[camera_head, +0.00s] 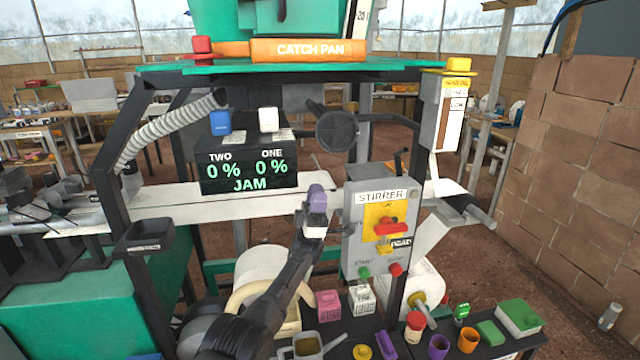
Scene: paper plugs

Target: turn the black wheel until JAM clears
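The black wheel (337,130) is a dark round handwheel on the machine, under the green top and right of the display. The black display (248,170) reads TWO 0 %, ONE 0 % and JAM in green letters. My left gripper (316,200) is at the end of my dark arm, which rises from the bottom. It is below the wheel and appears apart from it. A purple and white piece shows at its tip; I cannot tell whether it is held or part of the gripper. The fingers are not clear. My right gripper is not in view.
The grey STIRRER box (375,230) with a red handle stands just right of my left gripper. A blue block (220,122) and a white block (268,119) sit above the display. An orange CATCH PAN bar (308,50) is on top. Cups and jars crowd the bench below.

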